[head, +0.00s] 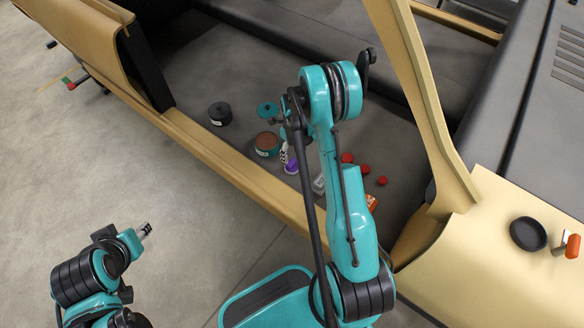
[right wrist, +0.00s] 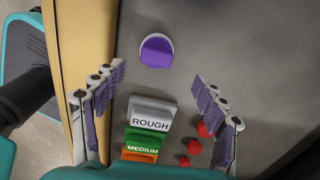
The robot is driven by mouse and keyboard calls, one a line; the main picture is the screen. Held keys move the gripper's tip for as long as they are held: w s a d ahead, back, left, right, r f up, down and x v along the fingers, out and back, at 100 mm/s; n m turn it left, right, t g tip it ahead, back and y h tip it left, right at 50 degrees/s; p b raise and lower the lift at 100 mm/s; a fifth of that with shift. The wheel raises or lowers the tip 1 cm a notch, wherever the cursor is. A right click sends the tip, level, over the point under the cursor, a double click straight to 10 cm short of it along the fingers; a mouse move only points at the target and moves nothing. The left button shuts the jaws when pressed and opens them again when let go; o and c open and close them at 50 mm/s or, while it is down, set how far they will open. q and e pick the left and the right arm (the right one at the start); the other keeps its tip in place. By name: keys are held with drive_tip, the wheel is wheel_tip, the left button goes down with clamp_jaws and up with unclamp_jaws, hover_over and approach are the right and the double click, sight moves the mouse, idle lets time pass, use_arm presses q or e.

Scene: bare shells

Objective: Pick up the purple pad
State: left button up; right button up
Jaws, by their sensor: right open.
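The purple pad (right wrist: 157,51) shows in the right wrist view as a purple block on a round white base. It rests on the grey floor inside the shell, just beyond my open right gripper (right wrist: 158,77), roughly centred between its fingertips and apart from them. In the head view the purple pad (head: 291,168) is small, beside my right gripper (head: 285,151), which is partly hidden by my arm. No object is held in the right jaws. My left gripper (head: 145,230) is at the lower left, over the concrete floor, far from the pad.
Blocks labelled ROUGH (right wrist: 151,115) and MEDIUM (right wrist: 143,142) lie near the right gripper, with several red caps (head: 365,169). The tan sill (head: 200,145) borders the shell floor.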

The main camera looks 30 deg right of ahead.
sight(292, 163)
wheel_tip(292, 163, down, 3)
drive_tip(key=shift+f+b, duration=0.15)
drive_tip(key=shift+b, duration=0.4)
drive_tip(key=f, duration=0.1)
drive_tip(key=f+b, duration=0.1)
drive_tip(key=f, duration=0.1)
drive_tip(key=f+b, duration=0.1)
drive_tip(key=shift+s+a+f, duration=0.15)
drive_tip(key=shift+a, duration=0.1)
drive_tip(key=shift+f+b, duration=0.3)
drive_tip(key=shift+f, duration=0.1)
drive_tip(key=shift+r, duration=0.1)
drive_tip(key=shift+c, duration=1)
drive_tip(key=c, duration=1.1)
